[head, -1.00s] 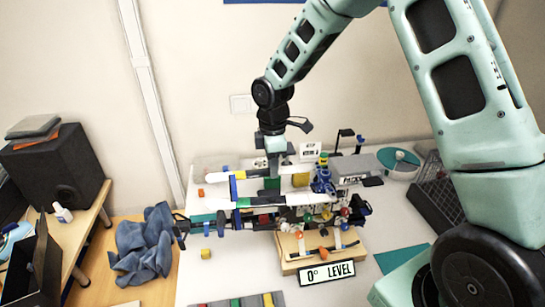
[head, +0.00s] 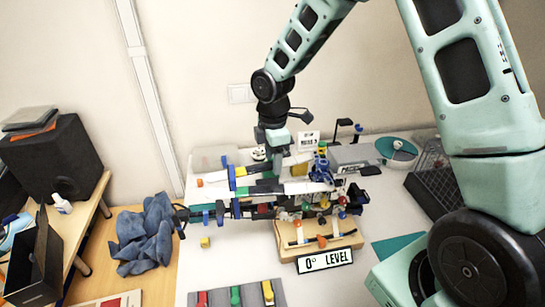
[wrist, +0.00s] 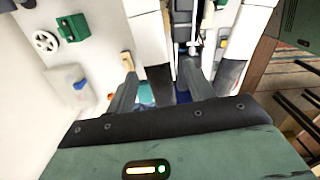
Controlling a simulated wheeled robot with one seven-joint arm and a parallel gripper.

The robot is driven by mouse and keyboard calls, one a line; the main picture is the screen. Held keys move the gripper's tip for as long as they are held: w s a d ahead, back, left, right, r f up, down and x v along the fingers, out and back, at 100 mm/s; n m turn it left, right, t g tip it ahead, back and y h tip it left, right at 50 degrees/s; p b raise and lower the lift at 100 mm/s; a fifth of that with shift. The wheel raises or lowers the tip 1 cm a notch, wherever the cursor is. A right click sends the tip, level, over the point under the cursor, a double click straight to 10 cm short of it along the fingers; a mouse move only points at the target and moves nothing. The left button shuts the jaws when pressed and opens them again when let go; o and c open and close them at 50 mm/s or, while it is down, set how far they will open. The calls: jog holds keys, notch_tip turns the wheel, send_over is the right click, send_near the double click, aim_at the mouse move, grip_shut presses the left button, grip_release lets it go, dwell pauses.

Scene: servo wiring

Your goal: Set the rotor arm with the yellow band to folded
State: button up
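The drone-like frame (head: 300,200) stands on the white table with long arms reaching to the left. A yellow band (head: 241,171) shows on a pale rotor arm at its back left, close beside a blue band (head: 232,180). My gripper (head: 274,168) is over the frame's left-back part, pointing down; its tips are hard to see there. In the wrist view its two fingers (wrist: 160,88) are apart. Pale arms with dark grey ends (wrist: 150,35) lie below and around them. I cannot tell whether the fingers touch an arm, and the yellow band is not clear there.
A wooden board (head: 284,244) with coloured knobs and a "0° LEVEL" sign (head: 325,261) stand in front. A grey strip (head: 220,299) holds coloured pieces. A black wire basket (head: 432,195) is at right. The table's front left is mostly clear, apart from a yellow block (head: 205,242).

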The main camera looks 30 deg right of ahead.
notch_tip(320, 180, up, 17)
jog(key=b, duration=0.2)
jog(key=shift+r+b, duration=0.2)
jog(key=shift+b, duration=0.15)
dwell(0.5)
jog(key=s+a+f+m+b, duration=0.1)
jog(key=s+a+f+m, duration=0.3)
jog(key=s+a, duration=0.75)
jog(key=s+f+m, duration=0.2)
jog(key=s+f, duration=0.1)
jog(key=s, duration=0.5)
jog(key=s+a+f+m, duration=0.1)
jog(key=s+f+m, duration=0.1)
jog(key=s, duration=0.7)
jog(key=shift+s+a+f+m+y+b, duration=0.3)
jog(key=shift+f+b, duration=0.15)
jog(key=shift+f, duration=0.4)
jog(key=shift+w, duration=0.1)
